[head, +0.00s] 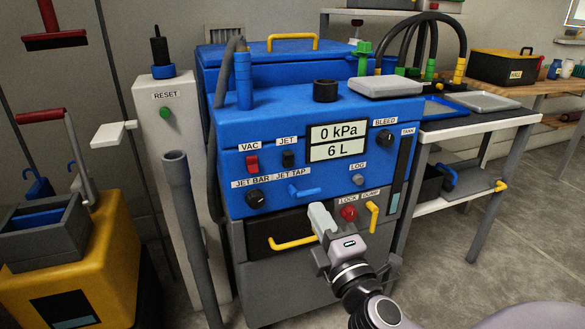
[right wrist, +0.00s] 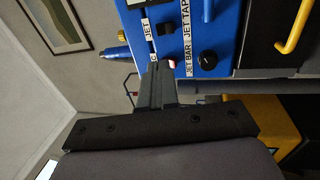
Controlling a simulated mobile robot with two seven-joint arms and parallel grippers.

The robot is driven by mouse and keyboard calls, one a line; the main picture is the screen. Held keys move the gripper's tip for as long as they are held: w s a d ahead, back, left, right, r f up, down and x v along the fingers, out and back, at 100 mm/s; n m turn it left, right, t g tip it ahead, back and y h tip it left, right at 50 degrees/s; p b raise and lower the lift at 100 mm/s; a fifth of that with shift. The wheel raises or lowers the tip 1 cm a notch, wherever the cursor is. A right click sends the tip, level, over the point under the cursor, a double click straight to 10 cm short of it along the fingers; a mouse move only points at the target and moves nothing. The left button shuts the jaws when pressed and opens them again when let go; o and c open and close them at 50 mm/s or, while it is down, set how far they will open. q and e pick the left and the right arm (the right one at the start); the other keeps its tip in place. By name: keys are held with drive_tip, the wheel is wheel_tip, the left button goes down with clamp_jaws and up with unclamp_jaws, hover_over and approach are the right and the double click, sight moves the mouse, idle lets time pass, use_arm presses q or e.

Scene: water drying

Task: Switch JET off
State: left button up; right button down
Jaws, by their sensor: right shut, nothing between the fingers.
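The JET switch (head: 288,159) is a small black rocker under its label on the blue machine's front panel (head: 228,175). It also shows in the right wrist view (right wrist: 165,27), near the top. I cannot tell its position. The red VAC switch (head: 252,164) is just left of it. My right gripper (head: 318,213) is shut and empty, in front of the panel's lower part, below and right of the JET switch. In the right wrist view its shut fingers (right wrist: 158,70) partly cover the VAC switch. My left gripper is not in view.
The display (head: 338,140) reads 0 kPa and 6 L. Near my right gripper are the blue JET TAP lever (head: 305,190), black JET BAR knob (head: 257,198), red LOCK button (head: 348,212) and yellow DUMP handle (head: 372,217). A yellow drawer handle (head: 292,243) sticks out below.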

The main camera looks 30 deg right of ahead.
sight(288, 158)
drive_tip(key=x, duration=1.3)
drive_tip(key=shift+w, duration=0.2)
drive_tip(key=shift+w+r, duration=0.1)
drive_tip(key=shift+w, duration=0.15)
